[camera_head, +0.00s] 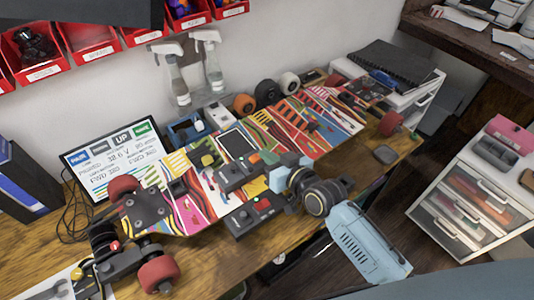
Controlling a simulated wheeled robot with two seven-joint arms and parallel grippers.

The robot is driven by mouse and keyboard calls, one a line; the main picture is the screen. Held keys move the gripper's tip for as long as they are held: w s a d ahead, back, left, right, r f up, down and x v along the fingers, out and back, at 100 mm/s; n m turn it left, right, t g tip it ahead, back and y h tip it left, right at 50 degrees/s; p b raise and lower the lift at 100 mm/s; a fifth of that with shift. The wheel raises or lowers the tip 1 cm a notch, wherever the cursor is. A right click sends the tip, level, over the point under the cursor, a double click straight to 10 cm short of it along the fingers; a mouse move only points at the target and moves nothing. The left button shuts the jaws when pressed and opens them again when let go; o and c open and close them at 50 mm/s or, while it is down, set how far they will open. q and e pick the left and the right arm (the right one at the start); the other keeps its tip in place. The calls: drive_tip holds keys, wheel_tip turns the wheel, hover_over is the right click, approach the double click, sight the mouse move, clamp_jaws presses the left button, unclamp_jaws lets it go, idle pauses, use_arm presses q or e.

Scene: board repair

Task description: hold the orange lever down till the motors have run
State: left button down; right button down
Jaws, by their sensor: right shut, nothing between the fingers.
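A small orange part, apparently the orange lever (254,158), shows at the top of a dark control box (238,177) on the workbench. My right gripper (266,163) reaches in from the right and is shut, with its tips close beside the orange part. I cannot tell whether they touch it or how far the lever is pressed. The colourful electric skateboard (185,207) lies along the bench behind the box, with a red wheel (124,187) at its left end. Whether its wheels turn cannot be seen. My left gripper is not in view.
A second dark box with a red button (263,204) sits in front of the control box. A display (118,157) reading "UP" stands at the back left. Spray bottles (178,80) hang behind.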

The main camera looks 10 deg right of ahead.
drive_tip(key=shift+s+f, duration=0.1)
drive_tip(key=shift+f, duration=0.05)
idle(0.3)
drive_tip(key=shift+d+r+p, duration=0.1)
drive_tip(key=shift+r+p, duration=0.35)
drive_tip(key=r+p, duration=0.1)
drive_tip(key=d+r+p, duration=0.1)
drive_tip(key=r+p, duration=0.1)
drive_tip(key=shift+w+d+r, duration=0.2)
drive_tip(key=shift+w+r, duration=0.05)
drive_tip(key=shift+w, duration=0.15)
drive_tip(key=v, duration=0.9)
drive_tip(key=shift+s+d+f, duration=0.25)
drive_tip(key=shift+s+d, duration=0.05)
drive_tip(key=shift+d, duration=0.2)
